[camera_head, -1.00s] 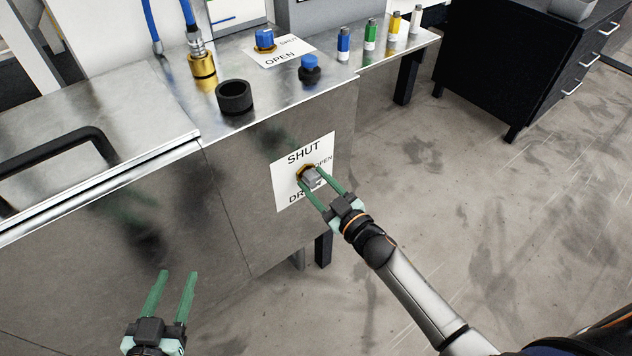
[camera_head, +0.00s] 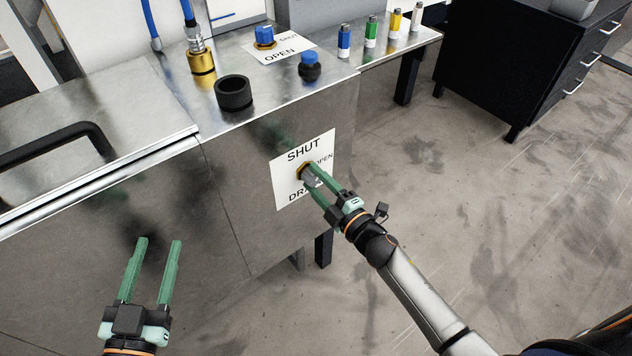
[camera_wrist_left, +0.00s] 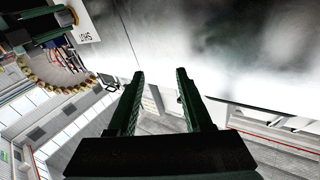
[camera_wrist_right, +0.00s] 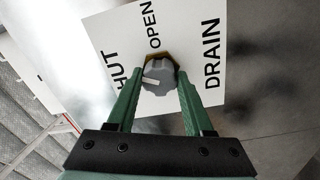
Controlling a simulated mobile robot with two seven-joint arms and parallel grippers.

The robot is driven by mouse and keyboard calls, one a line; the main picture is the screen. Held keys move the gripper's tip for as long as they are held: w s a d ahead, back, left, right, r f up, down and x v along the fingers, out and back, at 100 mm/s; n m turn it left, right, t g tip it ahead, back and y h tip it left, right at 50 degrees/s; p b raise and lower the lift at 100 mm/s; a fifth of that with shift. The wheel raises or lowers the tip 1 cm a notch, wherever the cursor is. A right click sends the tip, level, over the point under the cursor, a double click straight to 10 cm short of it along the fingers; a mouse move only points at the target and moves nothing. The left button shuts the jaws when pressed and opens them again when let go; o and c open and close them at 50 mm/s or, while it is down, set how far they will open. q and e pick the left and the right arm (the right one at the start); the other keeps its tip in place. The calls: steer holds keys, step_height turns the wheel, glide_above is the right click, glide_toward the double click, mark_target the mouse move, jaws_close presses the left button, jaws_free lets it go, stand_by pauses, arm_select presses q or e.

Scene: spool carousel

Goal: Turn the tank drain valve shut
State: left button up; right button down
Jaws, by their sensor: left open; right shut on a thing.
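The tank drain valve has a grey knob on a brass nut, set on a white placard (camera_head: 290,196) marked SHUT, OPEN and DRAIN on the tank's front. The knob (camera_wrist_right: 158,76) shows in the right wrist view with a pale pointer mark, between the green fingers. My right gripper (camera_head: 312,176) is shut on the knob; its fingers hide part of it in the head view. The right gripper (camera_wrist_right: 160,90) frames the knob from both sides. My left gripper (camera_head: 158,242) is open and empty in front of the tank's front panel, apart from the valve.
On the steel top are a blue-handled valve (camera_head: 264,36) with its own placard, a black ring (camera_head: 233,93), a blue-capped black plug (camera_head: 309,66) and a brass hose fitting (camera_head: 201,62). Several coloured bottles (camera_head: 370,31) stand at the back right. A black cabinet (camera_head: 520,60) is farther right.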

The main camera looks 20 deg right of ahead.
steer(key=n+b, duration=0.1)
steer(key=n, duration=0.3)
steer(key=shift+f+n, duration=0.15)
steer(key=shift+n, duration=0.15)
arm_select(q)
step_height(320, 180, up, 8)
steer(key=s+m+t+h, duration=0.1)
steer(key=m+t+h, duration=0.1)
steer(key=t, duration=0.1)
steer(key=shift+s+d+h, duration=0.25)
steer(key=shift+d+h, duration=0.05)
arm_select(e)
steer(key=shift+n, duration=0.6)
steer(key=shift+c, duration=1.4)
jaws_free()
arm_select(q)
steer(key=shift+n+g+y, duration=0.7)
steer(key=shift+g+y, duration=0.2)
steer(key=f, duration=0.2)
steer(key=w+f, duration=0.1)
steer(key=f, duration=0.2)
steer(key=shift+w+a+f+p, duration=0.1)
steer(key=shift+a+f+p, duration=0.1)
steer(key=shift+f+p, duration=0.1)
arm_select(e)
steer(key=v, duration=1.2)
steer(key=shift+s+d, duration=0.2)
steer(key=shift+s, duration=0.05)
arm_select(q)
steer(key=shift+r, duration=0.15)
